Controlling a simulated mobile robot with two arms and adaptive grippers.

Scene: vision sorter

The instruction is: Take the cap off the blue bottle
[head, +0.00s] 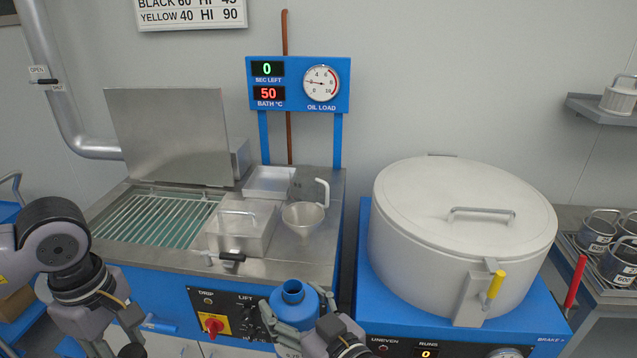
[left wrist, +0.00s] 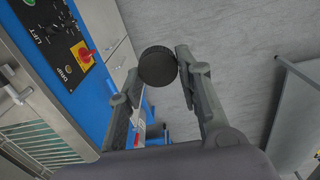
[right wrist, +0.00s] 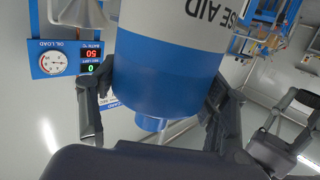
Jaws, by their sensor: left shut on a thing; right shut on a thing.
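The blue bottle (head: 293,303) is upright at the bottom centre of the head view, with an open, uncapped neck on top. My right gripper (head: 297,325) is shut around its body. In the right wrist view the bottle (right wrist: 165,75) shows blue and white with part of its lettering, between the two fingers. The black, round, ridged cap (left wrist: 158,66) is between the fingertips of my left gripper (left wrist: 161,64), apart from the bottle. In the head view my left arm is at the lower left; its fingertips and the cap are cut off or hidden.
Behind the bottle is a blue-fronted bath unit with a red-yellow switch (head: 213,325), a wire rack (head: 158,219), a metal box (head: 240,228) and a funnel (head: 303,217). A large lidded drum (head: 420,235) stands close on the right. Mugs (head: 598,232) sit at the far right.

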